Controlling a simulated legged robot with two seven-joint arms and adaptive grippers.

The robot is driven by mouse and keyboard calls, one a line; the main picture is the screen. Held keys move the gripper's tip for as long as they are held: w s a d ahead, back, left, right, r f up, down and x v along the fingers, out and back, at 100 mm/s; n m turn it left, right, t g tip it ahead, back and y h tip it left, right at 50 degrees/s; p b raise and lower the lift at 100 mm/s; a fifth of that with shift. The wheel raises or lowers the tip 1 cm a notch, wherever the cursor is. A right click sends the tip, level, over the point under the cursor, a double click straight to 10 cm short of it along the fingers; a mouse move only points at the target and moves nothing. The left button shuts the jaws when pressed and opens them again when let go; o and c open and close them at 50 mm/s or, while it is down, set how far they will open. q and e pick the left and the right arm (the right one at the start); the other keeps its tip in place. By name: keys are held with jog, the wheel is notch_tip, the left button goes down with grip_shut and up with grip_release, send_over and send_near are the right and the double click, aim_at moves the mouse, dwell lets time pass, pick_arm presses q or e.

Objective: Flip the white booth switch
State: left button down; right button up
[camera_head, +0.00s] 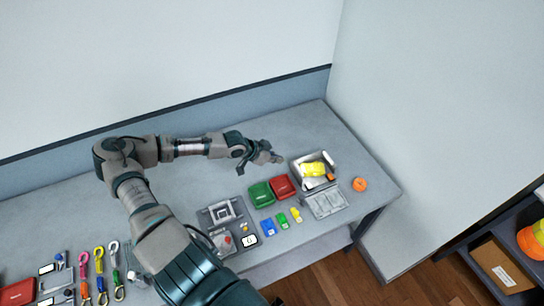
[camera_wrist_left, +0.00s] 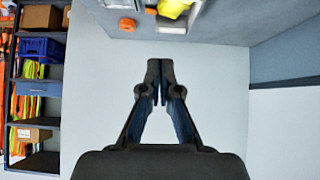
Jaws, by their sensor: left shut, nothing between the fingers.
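My left arm reaches across the grey table in the camera_head view, and its gripper (camera_head: 270,158) is above the table's back part, left of the open tray. In the left wrist view the two fingers (camera_wrist_left: 160,80) are together and empty. I cannot tell for sure which item is the white booth switch. A small white plate with a dark mark (camera_head: 249,240) and a grey panel with a white frame (camera_head: 222,211) lie near the table's front edge, well away from the gripper. My arm covers part of that area. My right gripper is not in view.
Green (camera_head: 261,194) and red (camera_head: 283,187) boxes lie near an open tray (camera_head: 331,181) holding a yellow item (camera_head: 313,170). An orange round object (camera_head: 359,184) sits to the right. Colored straps (camera_head: 99,262) lie at left. The table's back is clear.

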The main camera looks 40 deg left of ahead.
pick_arm(q)
jog(key=s+d+f+m+g+h, duration=0.1)
jog(key=s+d+f+m+g, duration=0.1)
jog(key=s+d+f, duration=0.65)
jog(key=s+d+f+m+g, duration=0.1)
jog(key=s+d+f, duration=0.45)
jog(key=d, duration=0.65)
jog(key=s+d+f+n+g+y, duration=0.2)
jog(key=s+n+y, duration=0.3)
jog(key=s, duration=0.5)
notch_tip(320, 180, down, 28)
jog(key=b, duration=0.3)
jog(key=s+a+f+g+b, duration=0.2)
jog(key=s+a+f+b, duration=0.1)
jog(key=s+f, duration=1.6)
notch_tip(320, 180, down, 2)
jog(key=shift+s+f, duration=0.1)
jog(key=shift+s, duration=0.1)
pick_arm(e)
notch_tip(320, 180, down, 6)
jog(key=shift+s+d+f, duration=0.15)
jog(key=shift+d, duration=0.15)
